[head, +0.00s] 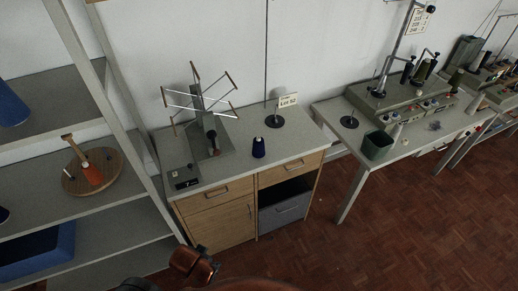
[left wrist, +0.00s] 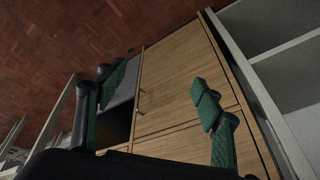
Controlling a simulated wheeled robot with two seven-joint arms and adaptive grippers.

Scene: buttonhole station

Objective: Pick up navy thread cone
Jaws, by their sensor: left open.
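The navy thread cone (head: 258,147) stands upright on the light top of the wooden cabinet (head: 222,222), near its front edge, in the head view. The cone does not show in the left wrist view. My left gripper (left wrist: 160,92) is open and empty in the left wrist view, its green-padded fingers spread in front of the cabinet's wooden doors (left wrist: 178,85). It is apart from the cone. In the head view only part of my arm shows at the bottom edge, below the cabinet. My right gripper is in neither view.
A yarn winder (head: 204,105) stands left of the cone, and a black-based stand with a label (head: 274,121) behind it. Shelving (head: 98,205) at left holds a larger blue cone (head: 10,107) and an orange spool (head: 92,173). A machine table (head: 405,150) stands right. The floor in front is clear.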

